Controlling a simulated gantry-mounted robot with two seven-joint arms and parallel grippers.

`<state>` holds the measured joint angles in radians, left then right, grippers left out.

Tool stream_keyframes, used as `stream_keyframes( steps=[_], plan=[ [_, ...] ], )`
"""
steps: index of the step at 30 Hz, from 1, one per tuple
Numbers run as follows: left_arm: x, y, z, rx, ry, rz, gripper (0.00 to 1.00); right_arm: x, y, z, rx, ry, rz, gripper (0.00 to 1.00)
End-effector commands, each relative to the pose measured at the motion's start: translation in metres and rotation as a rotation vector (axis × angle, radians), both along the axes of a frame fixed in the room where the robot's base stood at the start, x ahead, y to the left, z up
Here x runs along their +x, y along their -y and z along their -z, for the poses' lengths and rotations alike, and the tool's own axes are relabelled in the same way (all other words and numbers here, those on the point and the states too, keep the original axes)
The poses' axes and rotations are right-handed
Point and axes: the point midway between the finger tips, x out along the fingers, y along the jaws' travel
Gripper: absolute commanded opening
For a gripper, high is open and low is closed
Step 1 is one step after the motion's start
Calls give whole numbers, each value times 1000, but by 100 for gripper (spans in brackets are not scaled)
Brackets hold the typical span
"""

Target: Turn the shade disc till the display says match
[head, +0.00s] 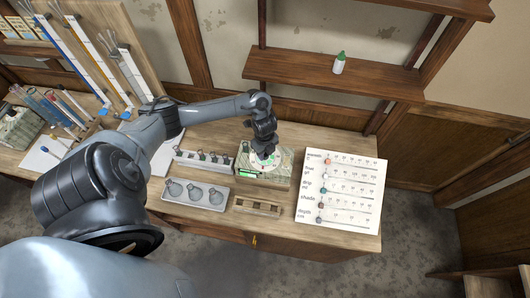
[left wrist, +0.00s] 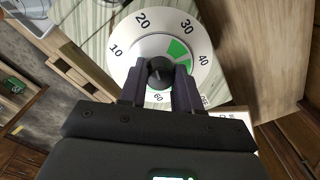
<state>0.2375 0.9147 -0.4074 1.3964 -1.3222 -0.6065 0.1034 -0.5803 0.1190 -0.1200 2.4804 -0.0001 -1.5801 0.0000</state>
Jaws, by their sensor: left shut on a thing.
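The shade disc (left wrist: 150,45) is a white dial with printed numbers and green sectors, and a dark knob (left wrist: 160,72) stands at its centre. In the head view the disc (head: 262,165) lies on a pale green marbled box (head: 280,178), partly hidden under my left gripper (head: 265,150). My left gripper's fingers (left wrist: 158,92) are shut on the knob, one on each side, and they cover the lower part of the disc. A small green-lit display (head: 246,172) is at the box's front left; its text is too small to read. My right gripper is in neither view.
A tray with round glass flasks (head: 195,192) and a rack of small vessels (head: 204,161) stand left of the box. A wooden rack (head: 257,205) lies in front of it. A white panel of sliders (head: 342,190) is to the right. A shelf with a green-capped bottle (head: 339,63) hangs behind.

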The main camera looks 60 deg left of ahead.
Motion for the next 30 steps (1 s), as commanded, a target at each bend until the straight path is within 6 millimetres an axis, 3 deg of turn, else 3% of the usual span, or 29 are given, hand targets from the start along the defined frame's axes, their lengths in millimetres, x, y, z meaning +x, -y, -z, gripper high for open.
stream_keyframes(
  steps=[30],
  plan=[
    [2,0,0,0,2,745,2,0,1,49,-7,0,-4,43]
  ],
)
